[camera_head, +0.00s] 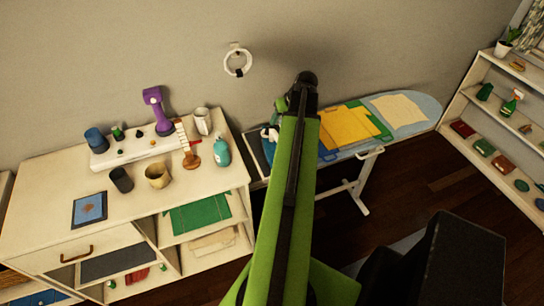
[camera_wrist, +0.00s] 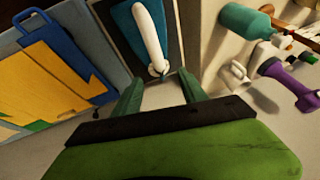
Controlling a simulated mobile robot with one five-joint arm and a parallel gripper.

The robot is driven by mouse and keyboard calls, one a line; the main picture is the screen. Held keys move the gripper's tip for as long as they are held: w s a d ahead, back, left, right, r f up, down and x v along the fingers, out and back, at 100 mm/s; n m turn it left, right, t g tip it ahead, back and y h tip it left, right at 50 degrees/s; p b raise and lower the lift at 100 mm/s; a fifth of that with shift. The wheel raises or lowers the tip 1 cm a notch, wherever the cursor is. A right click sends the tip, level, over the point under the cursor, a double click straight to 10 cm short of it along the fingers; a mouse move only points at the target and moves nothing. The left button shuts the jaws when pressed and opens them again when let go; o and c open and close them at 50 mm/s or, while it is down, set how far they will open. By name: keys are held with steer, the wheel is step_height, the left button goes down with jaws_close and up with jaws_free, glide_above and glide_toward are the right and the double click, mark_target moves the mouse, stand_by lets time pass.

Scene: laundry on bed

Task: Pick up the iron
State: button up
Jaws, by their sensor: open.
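The iron (camera_wrist: 150,38), blue with a white curved handle, rests on a dark pad at the end of the ironing board, at the top middle of the wrist view. In the head view a small part of the iron (camera_head: 267,133) shows left of my arm; the arm hides the rest. My gripper (camera_wrist: 162,85) is open and empty, its two green fingers apart. The fingertips are just short of the iron in the wrist view, with the handle's near end between their lines. In the head view my arm mostly hides the gripper.
The ironing board (camera_head: 432,110) holds folded yellow cloths (camera_head: 348,125) beside the iron. A cabinet (camera_head: 40,180) at left carries a teal bottle (camera_head: 221,151), a purple object (camera_head: 157,108), a white mug (camera_head: 202,121) and other items. A shelf (camera_head: 470,98) stands at right.

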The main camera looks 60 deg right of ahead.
mark_target(275, 131)
steer(key=b+x, duration=0.2)
steer(key=x, duration=0.2)
steer(key=shift+f+b, duration=0.3)
steer(key=shift+w+f, duration=0.1)
steer(key=b+x, duration=0.5)
steer(key=shift+d, duration=0.15)
steer(key=shift+c, duration=0.4)
jaws_close()
stand_by(0.3)
